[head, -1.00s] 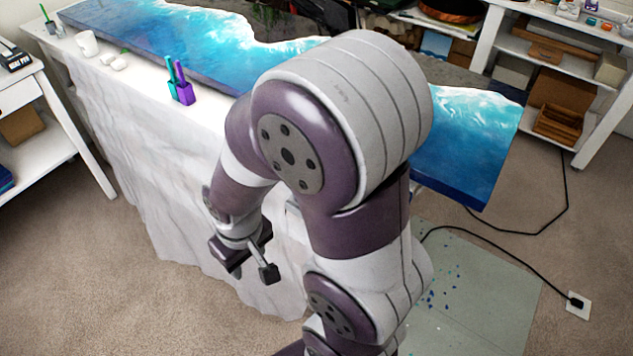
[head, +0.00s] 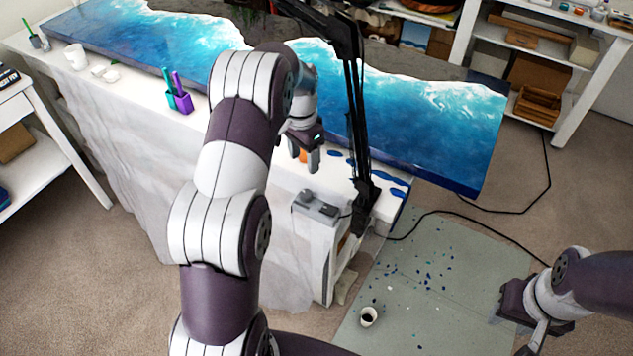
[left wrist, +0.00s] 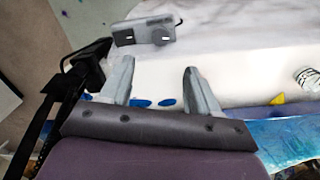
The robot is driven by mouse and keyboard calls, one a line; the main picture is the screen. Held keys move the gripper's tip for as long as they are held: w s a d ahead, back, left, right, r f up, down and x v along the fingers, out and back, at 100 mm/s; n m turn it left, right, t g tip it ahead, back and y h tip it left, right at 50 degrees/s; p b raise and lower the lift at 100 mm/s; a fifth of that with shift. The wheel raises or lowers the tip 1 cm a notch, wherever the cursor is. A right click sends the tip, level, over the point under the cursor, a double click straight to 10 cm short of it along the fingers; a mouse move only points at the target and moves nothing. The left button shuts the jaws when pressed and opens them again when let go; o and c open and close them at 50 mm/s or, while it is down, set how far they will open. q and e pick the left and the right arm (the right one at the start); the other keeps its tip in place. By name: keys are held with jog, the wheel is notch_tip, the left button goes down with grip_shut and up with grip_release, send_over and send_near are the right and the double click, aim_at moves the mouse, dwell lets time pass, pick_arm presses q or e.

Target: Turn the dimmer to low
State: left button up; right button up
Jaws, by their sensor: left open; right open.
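The dimmer looks to be the grey control box (head: 318,207) at the near edge of the white-covered table, with two darker raised controls on top. In the left wrist view the box (left wrist: 145,30) lies beyond the fingertips; its setting is too small to read. My left gripper (head: 304,160) is open, pointing down over the table, behind the box and apart from it. Its two spread fingers show in the left wrist view (left wrist: 158,72) with nothing between them. My right gripper (head: 512,325) is open and empty at the lower right, over the floor, far from the box.
A black jointed stand (head: 355,110) rises just right of my left gripper. The blue resin slab (head: 430,120) lies behind. Blue spills (head: 395,190) mark the table edge. A purple holder (head: 182,102) stands left. A cup (head: 368,316) is on the floor mat (head: 420,270).

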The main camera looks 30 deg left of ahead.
aim_at(306, 192)
pick_arm(q)
notch_tip(306, 192, down, 12)
jog(key=shift+d+f+p, duration=0.1)
jog(key=shift+d+p, duration=0.05)
jog(key=shift+p, duration=1.1)
jog(key=shift+c, duration=0.2)
jog(key=c, duration=1)
